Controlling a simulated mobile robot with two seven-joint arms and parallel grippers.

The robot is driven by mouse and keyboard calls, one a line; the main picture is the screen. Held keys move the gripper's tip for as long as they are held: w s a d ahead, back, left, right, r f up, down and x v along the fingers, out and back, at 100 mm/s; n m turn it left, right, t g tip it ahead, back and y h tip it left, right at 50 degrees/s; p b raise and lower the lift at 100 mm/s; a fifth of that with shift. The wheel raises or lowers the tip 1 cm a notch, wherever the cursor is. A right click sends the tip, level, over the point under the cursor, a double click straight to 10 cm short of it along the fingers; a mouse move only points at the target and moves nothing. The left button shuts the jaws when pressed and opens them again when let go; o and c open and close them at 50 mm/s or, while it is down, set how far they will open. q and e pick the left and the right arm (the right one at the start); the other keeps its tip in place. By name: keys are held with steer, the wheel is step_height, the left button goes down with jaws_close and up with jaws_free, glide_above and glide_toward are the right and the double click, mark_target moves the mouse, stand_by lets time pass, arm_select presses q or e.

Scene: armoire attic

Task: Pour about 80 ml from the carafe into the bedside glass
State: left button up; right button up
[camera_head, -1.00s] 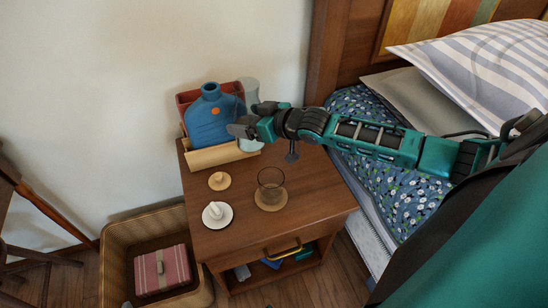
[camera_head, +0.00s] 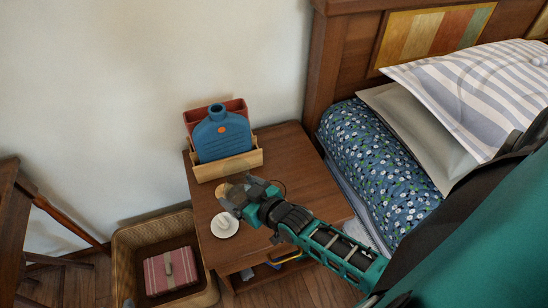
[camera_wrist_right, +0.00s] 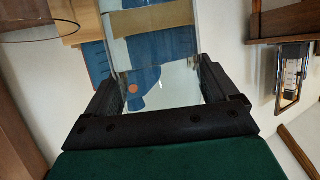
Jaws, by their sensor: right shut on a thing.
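My right gripper (camera_head: 236,194) is shut on the clear glass carafe (camera_wrist_right: 180,82) and holds it over the front half of the nightstand (camera_head: 290,150). In the wrist view the carafe is between the two dark fingers (camera_wrist_right: 160,95). In the head view the carafe is mostly hidden by the gripper, so its tilt and the water level cannot be told. The bedside glass (camera_head: 280,186) shows only as a thin rim behind my right gripper. A brownish glass rim also shows at the upper left of the wrist view (camera_wrist_right: 38,28). My left gripper is not in view.
A blue bottle (camera_head: 221,138) with an orange dot stands in a wooden holder (camera_head: 229,167) at the back. A white dish (camera_head: 224,226) with a small white item lies front left. A basket (camera_head: 125,262) stands on the floor; the bed (camera_head: 375,150) is at the right.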

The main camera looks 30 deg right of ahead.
steer(key=s, duration=0.1)
steer(key=s+a+p, duration=0.1)
steer(key=s, duration=0.1)
steer(key=shift+a+f+m+h, duration=0.2)
steer(key=shift+a+m+h, duration=0.1)
steer(key=shift+a, duration=0.1)
steer(key=shift+s+a+f+p, duration=0.15)
steer(key=shift+s+f+p, duration=0.15)
steer(key=shift+s, duration=0.15)
